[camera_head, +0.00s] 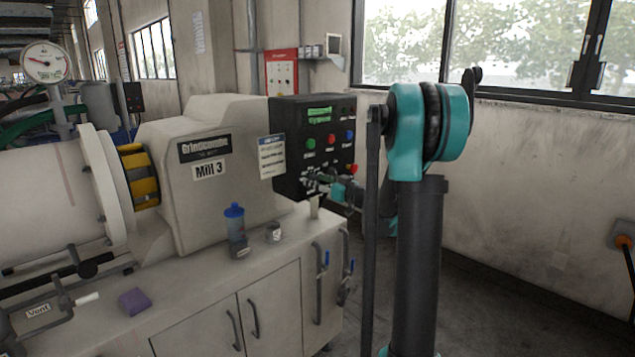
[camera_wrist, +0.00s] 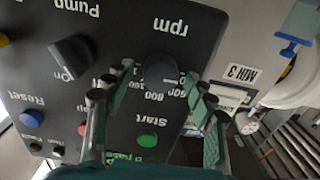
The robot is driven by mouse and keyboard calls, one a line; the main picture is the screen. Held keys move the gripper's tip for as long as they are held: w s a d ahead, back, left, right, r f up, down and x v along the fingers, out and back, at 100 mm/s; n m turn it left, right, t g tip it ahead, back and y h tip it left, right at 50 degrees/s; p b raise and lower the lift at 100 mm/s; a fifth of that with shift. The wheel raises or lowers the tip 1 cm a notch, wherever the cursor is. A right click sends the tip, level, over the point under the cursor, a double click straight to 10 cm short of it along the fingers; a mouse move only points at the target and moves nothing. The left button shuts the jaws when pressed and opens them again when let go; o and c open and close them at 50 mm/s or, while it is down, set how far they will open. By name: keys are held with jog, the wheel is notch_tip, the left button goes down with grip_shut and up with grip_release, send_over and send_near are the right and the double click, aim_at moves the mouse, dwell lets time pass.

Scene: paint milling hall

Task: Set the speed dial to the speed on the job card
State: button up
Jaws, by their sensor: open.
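The black control panel (camera_head: 288,150) is on the end of the Mill 3 housing. In the wrist view, which is upside down, the panel (camera_wrist: 110,25) carries a dark round dial (camera_wrist: 160,69) marked rpm, with numbers such as 800 around it. My gripper (camera_wrist: 158,84) is open, with one finger on each side of this dial; I cannot tell whether they touch it. The pointer's setting is unclear. In the head view my gripper (camera_head: 318,183) is at the panel's lower part and hides the dials. The job card (camera_head: 271,157) hangs left of the panel; its text is unreadable.
A second dial (camera_wrist: 72,57), marked Pump, is beside the rpm dial. A green Start button (camera_wrist: 147,139) and a blue Reset button (camera_wrist: 32,117) are also on the panel.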

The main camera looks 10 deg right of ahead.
jog(key=shift+c, duration=0.5)
jog(key=c, duration=1.1)
